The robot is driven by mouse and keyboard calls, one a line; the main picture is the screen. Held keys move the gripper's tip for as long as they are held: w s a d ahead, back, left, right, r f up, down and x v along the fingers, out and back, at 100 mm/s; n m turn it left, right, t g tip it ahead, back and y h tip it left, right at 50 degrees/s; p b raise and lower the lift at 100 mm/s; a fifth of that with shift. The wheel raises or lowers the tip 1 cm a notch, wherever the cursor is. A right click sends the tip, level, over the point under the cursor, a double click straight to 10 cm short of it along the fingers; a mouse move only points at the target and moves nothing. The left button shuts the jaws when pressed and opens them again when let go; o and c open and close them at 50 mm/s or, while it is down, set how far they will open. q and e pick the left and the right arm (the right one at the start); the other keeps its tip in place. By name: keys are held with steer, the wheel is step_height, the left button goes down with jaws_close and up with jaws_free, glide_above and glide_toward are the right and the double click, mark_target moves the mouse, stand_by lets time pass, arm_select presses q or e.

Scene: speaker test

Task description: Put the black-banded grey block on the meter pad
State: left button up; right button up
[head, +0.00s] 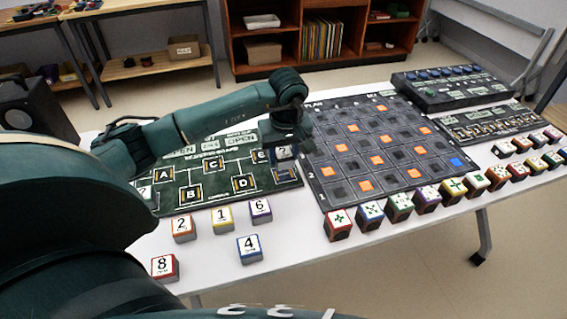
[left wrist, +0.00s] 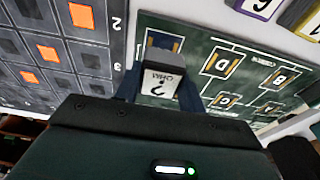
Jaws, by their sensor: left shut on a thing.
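My left gripper (head: 284,150) is over the right part of the dark green circuit board (head: 224,185). In the left wrist view its blue fingers (left wrist: 160,95) are shut on a block with a pale face (left wrist: 163,82) marked "?" and "OHM". A yellow-edged slot lies just beyond the block; I cannot tell whether the block touches the board. Another "?" face (head: 144,191) shows at the board's left edge, partly behind my arm. I cannot pick out the meter pad for certain. My right gripper is not in view.
Symbol blocks (head: 338,224) line the table's front edge. A knobbed console (head: 450,88) stands behind.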

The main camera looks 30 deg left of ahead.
mark_target(284, 164)
arm_select(q)
steer(key=shift+f, duration=1.8)
steer(key=shift+f, duration=0.1)
steer(key=o, duration=1)
steer(key=r, duration=0.4)
steer(key=d+r, duration=0.1)
steer(key=r, duration=0.3)
steer(key=s+r, duration=0.1)
steer(key=r, duration=0.3)
steer(key=shift+d, duration=0.2)
